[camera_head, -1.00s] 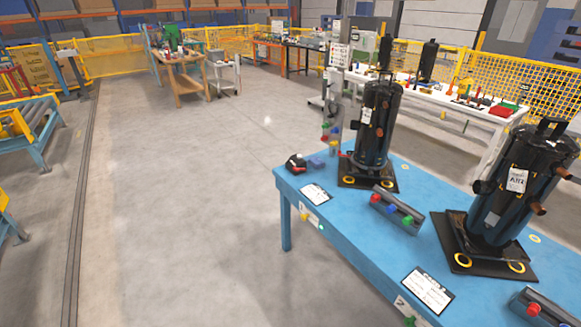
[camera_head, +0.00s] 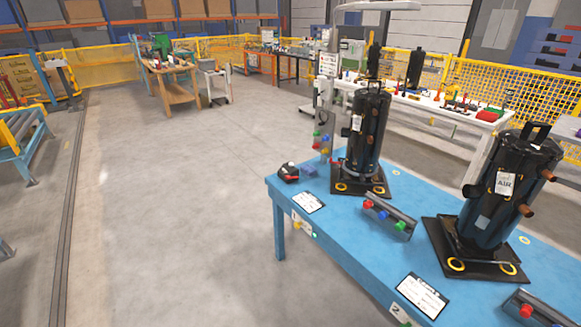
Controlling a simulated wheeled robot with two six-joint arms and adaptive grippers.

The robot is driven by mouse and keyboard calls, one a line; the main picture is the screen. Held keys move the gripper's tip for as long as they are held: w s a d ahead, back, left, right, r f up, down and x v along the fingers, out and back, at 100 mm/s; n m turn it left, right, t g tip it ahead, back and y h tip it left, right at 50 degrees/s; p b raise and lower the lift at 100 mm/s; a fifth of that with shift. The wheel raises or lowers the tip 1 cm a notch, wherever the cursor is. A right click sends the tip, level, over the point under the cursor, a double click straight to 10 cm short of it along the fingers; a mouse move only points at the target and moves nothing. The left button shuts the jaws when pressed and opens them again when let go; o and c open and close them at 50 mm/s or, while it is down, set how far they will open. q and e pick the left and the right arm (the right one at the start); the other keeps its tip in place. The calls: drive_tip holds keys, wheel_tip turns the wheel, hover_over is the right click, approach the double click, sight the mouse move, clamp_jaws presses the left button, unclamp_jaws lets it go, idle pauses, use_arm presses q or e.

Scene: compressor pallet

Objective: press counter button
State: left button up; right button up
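Several coloured buttons are in view, and I cannot tell which is the counter button. A dark button box (camera_head: 391,217) with red, blue and green buttons lies on the blue table (camera_head: 335,241) in front of the farther black compressor (camera_head: 367,135). A second button box (camera_head: 535,308) is cut off at the bottom right, by the nearer compressor (camera_head: 497,200). A small yellow button (camera_head: 297,225) and a green one (camera_head: 314,235) are on the table's front edge, by a white label. Neither of my grippers is in view.
Printed cards (camera_head: 308,202) lie on the table, with a red and black device (camera_head: 289,173) at its far left corner. The grey floor (camera_head: 170,220) left of the table is clear. A white bench (camera_head: 440,103) and yellow mesh fence (camera_head: 527,95) stand behind.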

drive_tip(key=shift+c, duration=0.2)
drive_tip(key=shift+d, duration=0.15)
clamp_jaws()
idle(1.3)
